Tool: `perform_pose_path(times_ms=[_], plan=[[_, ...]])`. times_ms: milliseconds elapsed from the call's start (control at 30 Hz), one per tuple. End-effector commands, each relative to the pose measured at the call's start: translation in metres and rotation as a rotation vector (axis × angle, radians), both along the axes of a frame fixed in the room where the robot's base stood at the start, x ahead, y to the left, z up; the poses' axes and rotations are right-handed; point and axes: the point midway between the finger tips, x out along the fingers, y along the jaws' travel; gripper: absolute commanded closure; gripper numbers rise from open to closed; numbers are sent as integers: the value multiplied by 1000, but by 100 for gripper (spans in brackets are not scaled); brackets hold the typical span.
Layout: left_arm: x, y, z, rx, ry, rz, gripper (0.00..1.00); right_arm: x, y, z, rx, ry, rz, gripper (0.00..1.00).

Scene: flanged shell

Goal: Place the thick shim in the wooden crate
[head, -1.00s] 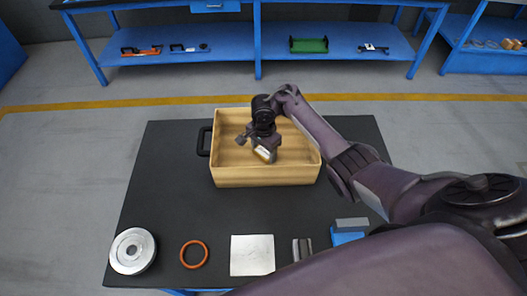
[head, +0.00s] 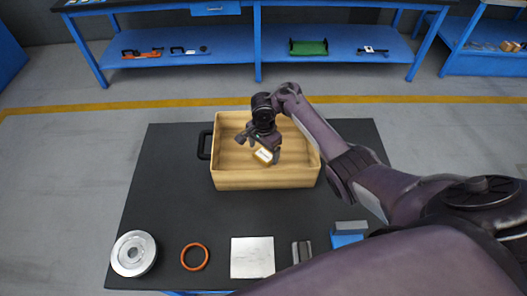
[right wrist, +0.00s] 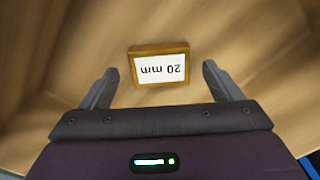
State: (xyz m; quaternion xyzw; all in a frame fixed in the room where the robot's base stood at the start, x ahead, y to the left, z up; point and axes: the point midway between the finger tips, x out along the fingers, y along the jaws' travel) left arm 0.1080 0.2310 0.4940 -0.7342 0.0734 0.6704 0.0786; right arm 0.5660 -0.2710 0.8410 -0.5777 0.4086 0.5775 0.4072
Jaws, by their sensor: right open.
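The thick shim (right wrist: 160,66) is a small brass-coloured block with a white label reading "20 mm". It lies inside the wooden crate (head: 233,178), and it also shows there in the head view (head: 263,156). The crate's pale wooden inside (right wrist: 50,60) surrounds it in the right wrist view. My right gripper (right wrist: 160,85) is open over the crate, its two fingers apart on either side of the shim's near end and not touching it. It also shows in the head view (head: 258,147). My left gripper is not in view.
On the dark table (head: 165,200) a metal flanged disc (head: 133,253), an orange ring (head: 194,257), a pale square plate (head: 252,257), grey metal pieces (head: 301,251) and a blue block with a grey top (head: 348,233) line the near edge. A dark handle (head: 204,145) juts from the crate's left side.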

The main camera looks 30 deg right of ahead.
Motion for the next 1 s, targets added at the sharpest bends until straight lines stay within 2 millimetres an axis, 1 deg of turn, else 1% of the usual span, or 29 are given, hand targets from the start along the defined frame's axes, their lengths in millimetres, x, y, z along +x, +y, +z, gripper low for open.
perform_pose_path(times_ms=[33, 200, 300, 400, 500, 600, 1000], plan=[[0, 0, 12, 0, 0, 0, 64, 1, 1, 18, 3, -3, 1, 15], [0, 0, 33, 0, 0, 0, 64, 1, 1, 58, 3, -3, 0, 15], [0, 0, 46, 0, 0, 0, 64, 1, 2, 78, 3, -1, 0, 15], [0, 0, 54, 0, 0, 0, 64, 0, 1, 90, 1, -1, 0, 15], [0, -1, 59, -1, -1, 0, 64, 0, 1, 97, 2, 0, 1, 15], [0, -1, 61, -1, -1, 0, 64, 0, 1, 100, 1, -1, 1, 15], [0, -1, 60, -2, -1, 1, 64, 0, 1, 99, 0, -1, 1, 15]])
